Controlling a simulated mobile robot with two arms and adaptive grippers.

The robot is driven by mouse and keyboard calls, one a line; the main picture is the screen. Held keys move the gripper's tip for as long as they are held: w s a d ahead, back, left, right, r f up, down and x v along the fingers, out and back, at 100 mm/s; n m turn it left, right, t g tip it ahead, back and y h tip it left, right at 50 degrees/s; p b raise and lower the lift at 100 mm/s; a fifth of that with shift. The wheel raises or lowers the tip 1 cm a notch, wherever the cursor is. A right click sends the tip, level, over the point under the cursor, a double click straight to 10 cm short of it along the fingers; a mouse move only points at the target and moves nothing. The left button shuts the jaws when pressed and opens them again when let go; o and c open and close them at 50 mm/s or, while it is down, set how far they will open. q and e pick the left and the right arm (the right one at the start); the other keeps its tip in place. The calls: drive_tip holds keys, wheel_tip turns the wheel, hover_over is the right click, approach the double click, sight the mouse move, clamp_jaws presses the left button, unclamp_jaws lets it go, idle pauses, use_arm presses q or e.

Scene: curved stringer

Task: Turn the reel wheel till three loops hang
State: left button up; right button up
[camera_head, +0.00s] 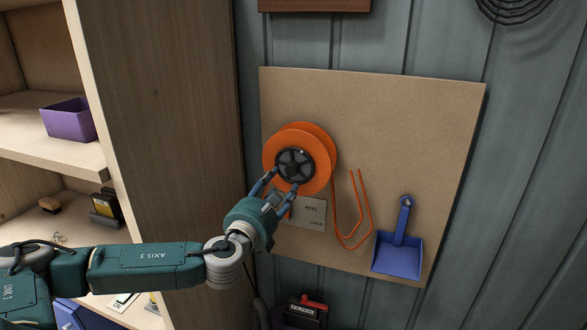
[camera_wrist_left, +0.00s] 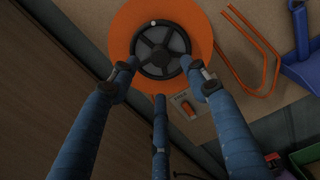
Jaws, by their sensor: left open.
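The orange reel (camera_head: 325,150) is mounted on a tan board, with a dark spoked wheel (camera_head: 295,164) at its centre. Orange cord (camera_head: 338,215) hangs to its right in a long, narrow U-shaped loop; I cannot tell if strands overlap. My left gripper (camera_head: 284,179) is open at the wheel's lower edge. In the left wrist view its fingertips lie on either side of the dark wheel (camera_wrist_left: 160,45), with a third finger below; contact is unclear. A small light knob (camera_wrist_left: 153,23) shows at the wheel's upper rim. My right gripper is out of view.
A "REEL LOCK" plate (camera_head: 312,212) sits below the reel; its orange lever (camera_wrist_left: 188,107) shows in the wrist view. A blue dustpan (camera_head: 398,255) hangs at the board's lower right. A wooden shelf unit (camera_head: 165,110) stands close on the left.

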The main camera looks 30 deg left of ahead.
sight(290, 171)
use_arm(q)
drive_tip(key=p+x, duration=0.2)
drive_tip(key=x, duration=0.5)
drive_tip(key=shift+w+r+p, duration=0.15)
drive_tip(key=shift+w+p, duration=0.1)
drive_tip(key=shift+p, duration=0.05)
drive_tip(key=shift+w+a, duration=0.15)
drive_tip(key=shift+w, duration=0.35)
drive_tip(key=c, duration=1.2)
